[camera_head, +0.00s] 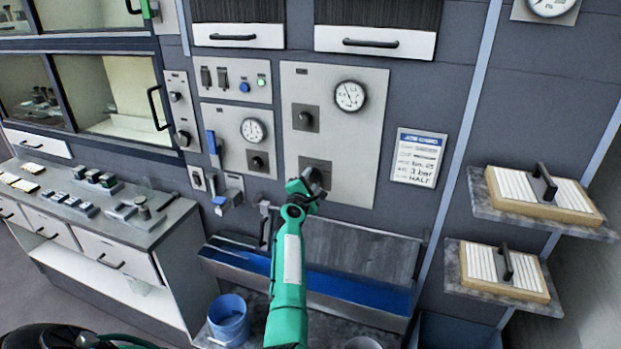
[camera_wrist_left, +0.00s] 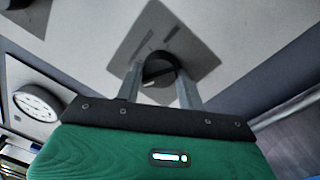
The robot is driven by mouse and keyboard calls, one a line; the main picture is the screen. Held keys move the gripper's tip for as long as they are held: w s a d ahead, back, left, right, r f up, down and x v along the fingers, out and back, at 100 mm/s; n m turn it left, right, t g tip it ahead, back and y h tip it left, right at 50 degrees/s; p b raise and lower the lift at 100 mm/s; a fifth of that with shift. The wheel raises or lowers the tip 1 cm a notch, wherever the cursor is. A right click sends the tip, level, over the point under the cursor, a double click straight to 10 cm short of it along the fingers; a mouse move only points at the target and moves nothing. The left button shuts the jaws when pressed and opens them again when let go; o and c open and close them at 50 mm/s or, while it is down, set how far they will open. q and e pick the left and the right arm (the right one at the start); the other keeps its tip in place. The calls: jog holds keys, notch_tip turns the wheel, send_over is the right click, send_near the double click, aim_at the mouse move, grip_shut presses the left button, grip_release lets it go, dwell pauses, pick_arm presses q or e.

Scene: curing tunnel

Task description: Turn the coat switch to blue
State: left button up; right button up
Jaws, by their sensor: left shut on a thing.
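My left gripper (camera_head: 312,184) is at the lower part of a large grey wall panel (camera_head: 358,150). It is shut on a dark round knob (camera_wrist_left: 159,69), which stands on a square grey plate (camera_wrist_left: 187,44) in the left wrist view. The two fingers press on opposite sides of the knob. In the head view the gripper hides most of that knob, and its plate (camera_head: 318,163) shows above. I cannot read its label or tell which setting it points to. A second knob (camera_head: 305,117) sits higher on the panel. My right gripper is not in view.
A round gauge (camera_head: 350,96) is on the panel, and a smaller one (camera_head: 253,130) is on the left panel. A trough with blue liquid (camera_head: 340,290) lies below. A blue bucket (camera_head: 228,320) stands below left. Shelves with trays (camera_head: 508,270) jut out at right.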

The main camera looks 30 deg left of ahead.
pick_arm(q)
jog(key=shift+f+n, duration=0.1)
jog(key=shift+n, duration=0.5)
jog(key=o, duration=1)
jog(key=shift+c, duration=0.2)
